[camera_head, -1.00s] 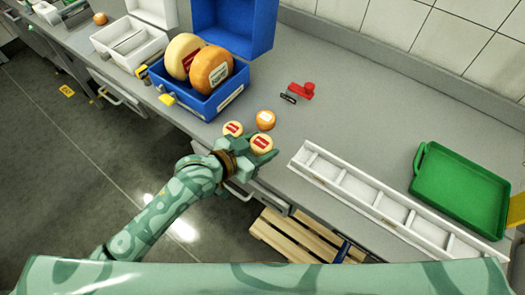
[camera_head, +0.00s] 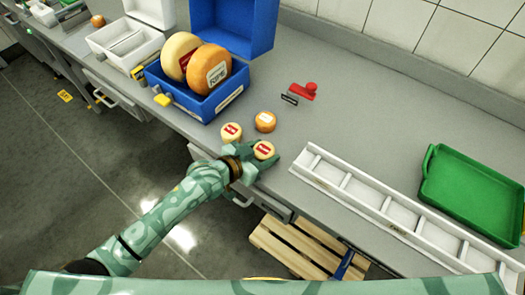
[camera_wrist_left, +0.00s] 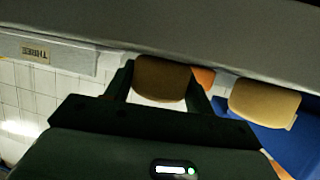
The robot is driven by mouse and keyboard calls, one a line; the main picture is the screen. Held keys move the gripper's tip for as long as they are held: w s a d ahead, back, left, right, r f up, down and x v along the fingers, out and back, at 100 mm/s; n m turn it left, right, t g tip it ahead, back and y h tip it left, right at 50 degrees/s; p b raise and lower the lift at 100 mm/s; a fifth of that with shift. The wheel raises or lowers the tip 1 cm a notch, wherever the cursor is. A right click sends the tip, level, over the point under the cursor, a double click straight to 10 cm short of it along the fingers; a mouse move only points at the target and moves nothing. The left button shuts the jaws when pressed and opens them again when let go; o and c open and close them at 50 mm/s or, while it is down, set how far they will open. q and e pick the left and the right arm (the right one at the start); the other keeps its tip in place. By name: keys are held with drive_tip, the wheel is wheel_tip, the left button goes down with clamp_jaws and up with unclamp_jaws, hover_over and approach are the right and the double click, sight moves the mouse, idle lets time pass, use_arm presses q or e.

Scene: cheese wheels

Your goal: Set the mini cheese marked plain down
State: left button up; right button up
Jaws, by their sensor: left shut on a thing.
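My left gripper (camera_head: 268,158) is shut on a pale mini cheese (camera_head: 264,150) with a red and white label, near the front edge of the grey worktop. The label is too small to read. In the left wrist view this cheese (camera_wrist_left: 160,78) sits between the two dark fingers. A second pale mini cheese (camera_head: 231,132) with a red label is just left of it and also shows in the wrist view (camera_wrist_left: 265,101). An orange mini cheese (camera_head: 265,121) with a white label stands behind. Whether the held cheese touches the worktop is unclear. My right gripper is out of view.
A blue crate (camera_head: 209,105) with two large cheese wheels stands to the left. A red stamp-like object (camera_head: 304,92) lies behind. A white divided rack (camera_head: 370,199) lies close on the right, then a green tray (camera_head: 478,196). The worktop between crate and rack is mostly clear.

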use_arm(q)
drive_tip(key=o, duration=1)
drive_tip(key=shift+o, duration=0.2)
drive_tip(key=shift+f, duration=0.1)
drive_tip(key=p+v, duration=0.3)
drive_tip(key=v, duration=1.3)
drive_tip(key=shift+s+r+p, duration=0.2)
drive_tip(key=shift+r+p, duration=0.05)
drive_tip(key=shift+p, duration=0.05)
drive_tip(key=shift+f, duration=0.1)
